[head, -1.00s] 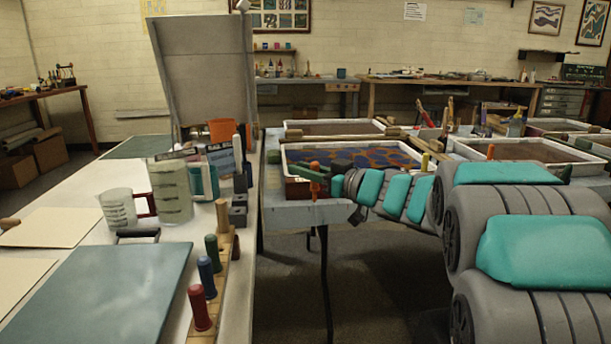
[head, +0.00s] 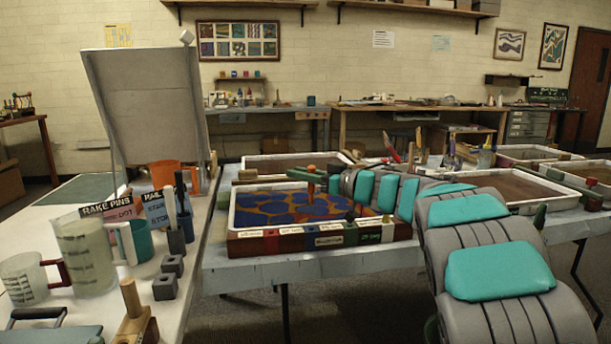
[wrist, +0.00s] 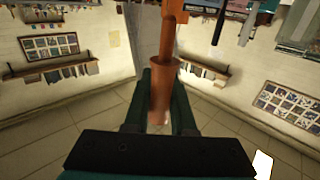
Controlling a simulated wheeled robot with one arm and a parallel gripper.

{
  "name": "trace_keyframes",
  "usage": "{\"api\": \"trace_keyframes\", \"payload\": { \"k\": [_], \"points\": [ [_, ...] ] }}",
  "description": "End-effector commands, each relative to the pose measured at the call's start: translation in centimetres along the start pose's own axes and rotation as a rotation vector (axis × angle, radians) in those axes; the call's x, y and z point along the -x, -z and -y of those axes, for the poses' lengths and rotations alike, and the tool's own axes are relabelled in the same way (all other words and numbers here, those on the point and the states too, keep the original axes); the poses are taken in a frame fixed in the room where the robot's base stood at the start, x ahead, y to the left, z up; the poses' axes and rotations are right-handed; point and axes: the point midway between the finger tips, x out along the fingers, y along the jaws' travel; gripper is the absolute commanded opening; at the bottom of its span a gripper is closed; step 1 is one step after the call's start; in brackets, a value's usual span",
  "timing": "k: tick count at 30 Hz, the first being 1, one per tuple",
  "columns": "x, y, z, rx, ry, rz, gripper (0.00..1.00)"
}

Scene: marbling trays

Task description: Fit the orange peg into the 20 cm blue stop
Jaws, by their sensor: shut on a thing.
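The orange peg (head: 311,187) is upright in my gripper (head: 322,181), above the marbled tray in the head view. In the wrist view the peg (wrist: 163,85) runs up between the two dark green fingers (wrist: 160,112), which are shut on it. The tray (head: 237,245) has a white rim and a wooden front. Along that front sit coloured stops with small white labels. The labels are too small to read, so I cannot tell which is 20 cm.
On the left bench (head: 190,300) stand a jug (head: 86,258), dark grey blocks (head: 165,287) and a tilted board (head: 145,110). More trays (head: 290,165) lie behind. A floor gap separates the tables.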

Motion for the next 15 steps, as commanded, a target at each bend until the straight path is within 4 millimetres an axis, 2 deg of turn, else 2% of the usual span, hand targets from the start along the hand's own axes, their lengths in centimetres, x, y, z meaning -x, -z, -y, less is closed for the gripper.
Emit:
{"api": "trace_keyframes", "payload": {
  "k": [5, 15],
  "points": [
    [0.0, 0.0, 0.0, 0.001, 0.000, 0.000, 0.00],
    [0.0, -2.7, 0.0, 0.000, 0.000, 0.000, 0.00]
  ]
}}
